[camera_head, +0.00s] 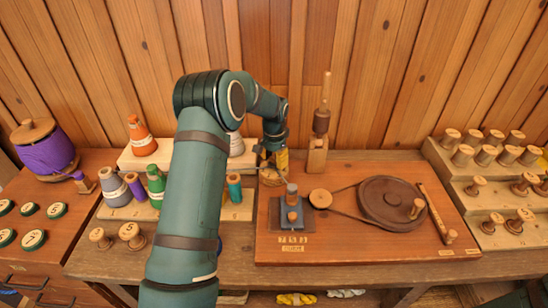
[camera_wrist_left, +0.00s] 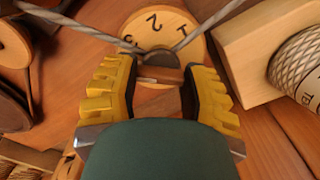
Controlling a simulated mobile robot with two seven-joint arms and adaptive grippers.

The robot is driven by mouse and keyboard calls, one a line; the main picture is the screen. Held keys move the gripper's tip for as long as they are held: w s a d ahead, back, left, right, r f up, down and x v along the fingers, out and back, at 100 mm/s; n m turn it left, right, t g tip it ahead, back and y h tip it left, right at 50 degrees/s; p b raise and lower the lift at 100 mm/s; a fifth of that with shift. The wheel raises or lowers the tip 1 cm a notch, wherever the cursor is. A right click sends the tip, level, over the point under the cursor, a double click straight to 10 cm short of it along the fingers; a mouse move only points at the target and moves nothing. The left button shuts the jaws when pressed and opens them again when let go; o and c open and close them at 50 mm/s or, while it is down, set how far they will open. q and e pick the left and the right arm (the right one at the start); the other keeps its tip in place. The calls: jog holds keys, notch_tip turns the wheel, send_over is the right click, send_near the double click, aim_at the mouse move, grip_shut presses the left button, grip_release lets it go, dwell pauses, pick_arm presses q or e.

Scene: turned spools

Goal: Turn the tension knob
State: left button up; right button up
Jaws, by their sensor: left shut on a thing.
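The fingers hide the knob there. My right gripper is not in view.
The board (camera_head: 350,240) carries a dark wheel (camera_head: 390,202) with a belt, a grey block with a peg (camera_head: 291,212), and an upright post (camera_head: 319,135). Thread spools (camera_head: 155,182) stand left, behind my arm. Wooden spools (camera_head: 490,155) fill a stepped rack at right.

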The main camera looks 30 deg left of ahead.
aim_at(274, 159)
pick_arm(q)
jog(key=n+p, duration=0.1)
jog(key=n, duration=0.4)
jog(key=shift+n, duration=0.3)
dwell(0.4)
jog(key=o, duration=1.2)
notch_tip(274, 159, up, 12)
